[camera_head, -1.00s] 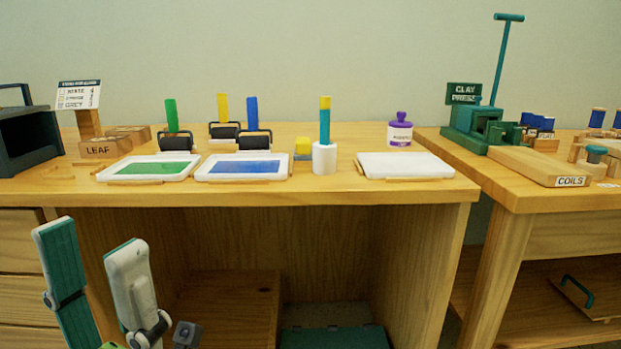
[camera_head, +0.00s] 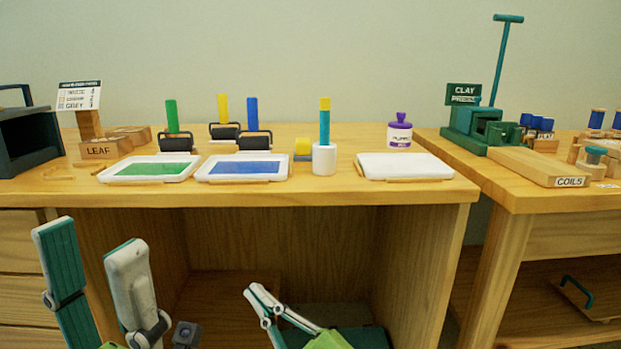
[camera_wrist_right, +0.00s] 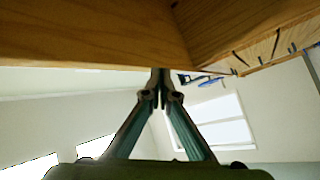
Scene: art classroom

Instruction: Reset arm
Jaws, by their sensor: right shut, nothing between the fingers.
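My left gripper (camera_head: 90,240) is at the lower left of the head view. Its two fingers point up and stand wide apart, with nothing between them. It is in front of the desk (camera_head: 330,199), its tips just below the desk's front edge in the picture. My right gripper (camera_head: 255,297) shows at the bottom middle of the head view, low in front of the desk's open knee space. In the right wrist view its fingers (camera_wrist_right: 160,76) meet at the tips and hold nothing.
In the right wrist view a wooden panel (camera_wrist_right: 90,35) is very close beyond the fingertips. On the desk are a green tray (camera_head: 150,169), a blue tray (camera_head: 243,168), a white slab (camera_head: 404,166) and a white cup (camera_head: 324,160). A second table (camera_head: 530,200) stands right.

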